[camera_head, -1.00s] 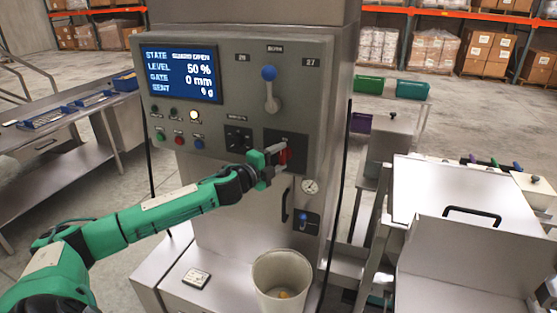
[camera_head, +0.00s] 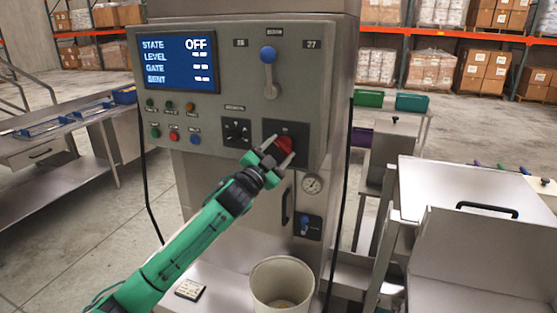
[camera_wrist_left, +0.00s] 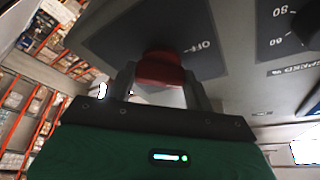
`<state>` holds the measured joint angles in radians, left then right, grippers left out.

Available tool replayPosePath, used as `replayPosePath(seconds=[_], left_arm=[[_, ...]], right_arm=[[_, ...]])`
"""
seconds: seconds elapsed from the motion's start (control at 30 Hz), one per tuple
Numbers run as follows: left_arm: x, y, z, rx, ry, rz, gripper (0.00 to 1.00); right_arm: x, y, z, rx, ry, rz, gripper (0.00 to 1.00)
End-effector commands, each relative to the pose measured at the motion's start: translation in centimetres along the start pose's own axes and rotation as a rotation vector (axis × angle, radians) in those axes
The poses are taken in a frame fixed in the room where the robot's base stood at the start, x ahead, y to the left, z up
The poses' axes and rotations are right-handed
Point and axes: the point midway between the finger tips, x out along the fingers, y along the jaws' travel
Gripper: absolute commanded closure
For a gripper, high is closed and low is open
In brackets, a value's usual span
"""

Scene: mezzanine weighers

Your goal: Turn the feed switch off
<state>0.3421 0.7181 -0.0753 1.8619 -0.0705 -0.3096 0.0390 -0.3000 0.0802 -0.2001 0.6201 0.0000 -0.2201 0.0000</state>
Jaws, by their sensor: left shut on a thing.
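The feed switch is a red rotary knob (camera_head: 284,146) on a dark plate at the lower right of the grey control panel (camera_head: 318,100). My left gripper (camera_head: 275,158) is at the knob, its fingers on either side of it. In the left wrist view the red knob (camera_wrist_left: 160,70) sits between the two fingers, and the word OFF shows on the plate beside it. The left gripper is shut on the knob. The display (camera_head: 177,62) reads STATE OFF, with dashes on the other lines. My right gripper is not in view.
A blue-knobbed lever (camera_head: 269,72) is above the switch, and a smaller dial (camera_head: 237,133) is to its left. A gauge (camera_head: 312,184) and a blue valve (camera_head: 304,224) are below right. A white bucket (camera_head: 282,279) stands below. A steel bench (camera_head: 60,140) is at left.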

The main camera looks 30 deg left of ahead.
Motion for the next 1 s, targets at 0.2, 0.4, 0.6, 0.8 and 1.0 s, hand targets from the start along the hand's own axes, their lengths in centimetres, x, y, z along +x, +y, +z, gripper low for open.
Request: replayPosePath(seconds=[0.2, 0.4, 0.6, 0.8, 1.0], left_arm=[[-0.1, 0.5, 0.2, -0.199, 0.000, -0.080, 0.70], [0.0, 0.6, 0.1, -0.368, -0.001, -0.149, 0.70], [0.0, 0.6, 0.0, -0.508, -0.002, -0.207, 0.70], [0.1, 0.6, -0.1, -0.605, -0.003, -0.248, 0.70], [0.1, 0.5, -0.1, -0.658, -0.003, -0.271, 0.70]], right_arm=[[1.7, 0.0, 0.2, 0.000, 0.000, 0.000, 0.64], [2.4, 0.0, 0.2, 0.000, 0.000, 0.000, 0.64], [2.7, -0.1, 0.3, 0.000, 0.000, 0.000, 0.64], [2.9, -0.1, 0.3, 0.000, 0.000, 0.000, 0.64], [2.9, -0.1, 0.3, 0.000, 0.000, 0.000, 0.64]])
